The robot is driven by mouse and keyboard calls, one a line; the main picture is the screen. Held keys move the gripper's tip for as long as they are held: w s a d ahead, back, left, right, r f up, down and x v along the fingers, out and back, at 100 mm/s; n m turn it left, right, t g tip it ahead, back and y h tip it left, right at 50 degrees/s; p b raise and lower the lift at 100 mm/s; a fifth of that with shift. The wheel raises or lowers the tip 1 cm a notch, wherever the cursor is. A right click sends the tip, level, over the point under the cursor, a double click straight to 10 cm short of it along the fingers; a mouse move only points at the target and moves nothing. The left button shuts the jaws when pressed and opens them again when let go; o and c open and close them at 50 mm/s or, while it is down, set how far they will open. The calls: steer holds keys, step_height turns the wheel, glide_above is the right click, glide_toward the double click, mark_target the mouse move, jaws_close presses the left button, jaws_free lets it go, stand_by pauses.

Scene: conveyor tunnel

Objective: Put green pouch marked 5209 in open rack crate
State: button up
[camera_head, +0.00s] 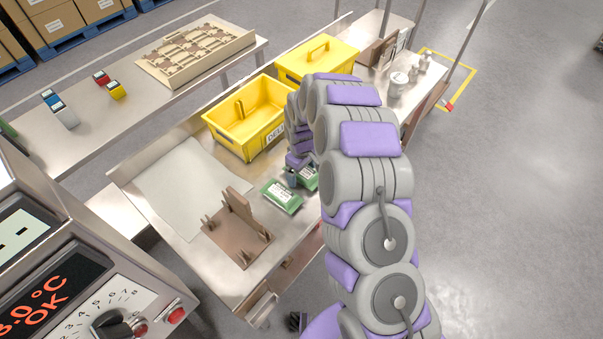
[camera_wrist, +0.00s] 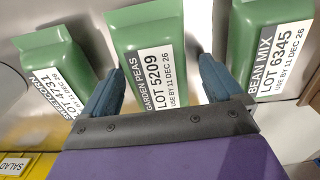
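The green pouch marked GARDEN PEAS LOT 5209 (camera_wrist: 150,65) is in the middle of the wrist view. My gripper (camera_wrist: 160,68) is open, with one blue finger on each side of this pouch's lower part. A narrow gap seems to show at the right finger; contact at the left is unclear. In the head view my gripper is mostly hidden by my arm, over a green pouch (camera_head: 305,178) on the metal table. The open yellow crate (camera_head: 226,138) stands behind it, with an upright piece inside and a DELI label in front.
A SWEETCORN pouch (camera_wrist: 55,70) lies left and a BEAN MIX LOT 6345 pouch (camera_wrist: 268,45) right of the peas. Another green pouch (camera_head: 282,197) lies nearer the brown fixture (camera_head: 238,232). A pale sheet (camera_head: 185,185) lies flat at left.

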steer(key=shift+d, duration=0.35)
steer(key=c, duration=0.6)
steer(key=shift+a, duration=0.15)
steer(key=c, duration=0.7)
